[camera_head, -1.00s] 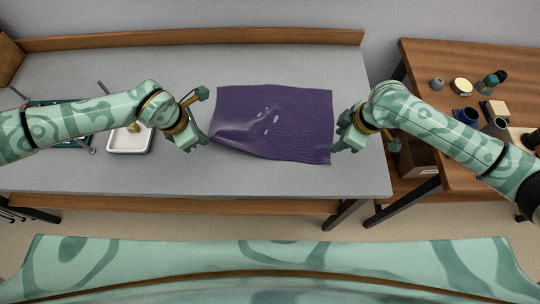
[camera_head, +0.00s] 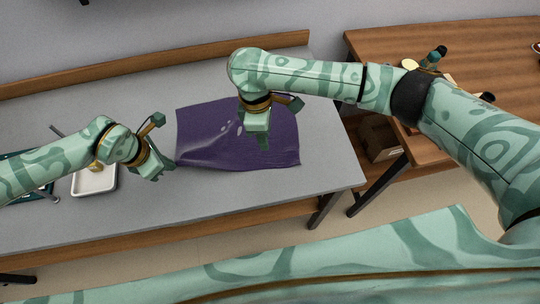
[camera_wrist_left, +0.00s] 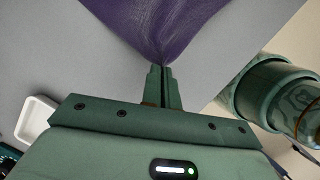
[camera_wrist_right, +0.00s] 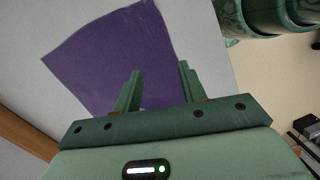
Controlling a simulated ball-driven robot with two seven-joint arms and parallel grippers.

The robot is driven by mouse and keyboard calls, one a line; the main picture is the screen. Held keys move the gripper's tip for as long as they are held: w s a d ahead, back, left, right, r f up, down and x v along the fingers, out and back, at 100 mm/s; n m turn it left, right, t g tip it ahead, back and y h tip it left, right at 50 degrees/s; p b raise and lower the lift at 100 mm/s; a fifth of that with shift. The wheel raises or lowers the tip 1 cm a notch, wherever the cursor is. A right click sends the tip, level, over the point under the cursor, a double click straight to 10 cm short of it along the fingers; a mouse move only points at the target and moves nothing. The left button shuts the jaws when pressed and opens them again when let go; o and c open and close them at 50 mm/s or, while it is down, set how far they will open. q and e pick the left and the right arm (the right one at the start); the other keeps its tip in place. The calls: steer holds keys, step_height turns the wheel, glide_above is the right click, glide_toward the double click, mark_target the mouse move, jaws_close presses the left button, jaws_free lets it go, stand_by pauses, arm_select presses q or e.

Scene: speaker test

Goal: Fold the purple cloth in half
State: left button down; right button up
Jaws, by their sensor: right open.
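The purple cloth (camera_head: 205,137) lies spread on the grey table, with wrinkles running toward its near left corner. My left gripper (camera_head: 170,166) is at that corner; in the left wrist view its fingers (camera_wrist_left: 163,88) are shut together with the gathered cloth (camera_wrist_left: 160,25) between their tips. My right gripper (camera_head: 262,142) hangs over the right half of the cloth in the head view and hides part of it. In the right wrist view its fingers (camera_wrist_right: 160,88) are apart and empty, with the cloth (camera_wrist_right: 110,55) beyond them. Its height above the cloth is unclear.
A white tray (camera_head: 94,182) stands on the grey table (camera_head: 240,192) left of the cloth, near my left arm. A wooden ledge (camera_head: 130,64) runs along the back. A brown table (camera_head: 390,50) with several small objects stands to the right.

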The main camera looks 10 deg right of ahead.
steer(key=d+m+h, duration=0.1)
steer(key=d+h, duration=0.1)
steer(key=d, duration=0.2)
glide_toward(297, 161)
steer(key=x, duration=0.5)
steer(key=shift+w+f, duration=0.1)
steer(key=shift+f, duration=0.3)
steer(key=shift+f+g, duration=0.1)
steer(key=shift+g, duration=0.2)
steer(key=shift+d+f, duration=0.1)
steer(key=shift+f, duration=0.2)
jaws_close()
steer(key=shift+r, duration=2.55)
